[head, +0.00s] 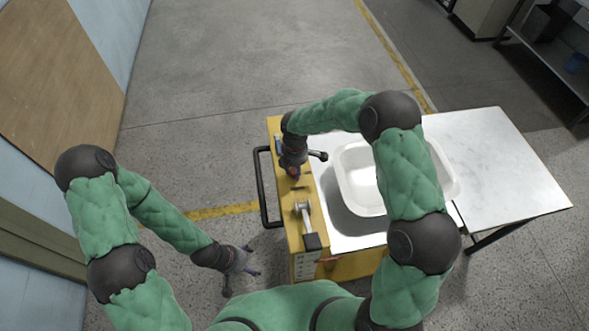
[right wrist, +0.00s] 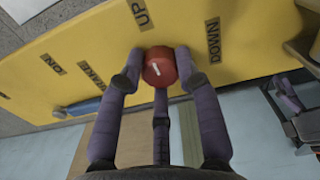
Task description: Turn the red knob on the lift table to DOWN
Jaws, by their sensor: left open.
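The red knob (right wrist: 160,68) is on the yellow panel of the lift table (head: 276,130), with a short white mark on its face. In the right wrist view, the UP label (right wrist: 141,13) is above it and the DOWN label (right wrist: 190,53) is to its right. My right gripper (right wrist: 156,78) has its fingers around the knob, with tips against its sides. In the head view, my right gripper (head: 294,165) is over the yellow panel and largely covers the knob. My left gripper (head: 240,268) is open and empty, low over the floor left of the table.
A white basin (head: 350,185) sits on the table's white top, partly behind my right arm. A black handle (head: 262,185) runs along the table's left side. A grey lever (head: 307,222) stands on the yellow panel. Free floor lies to the left and beyond.

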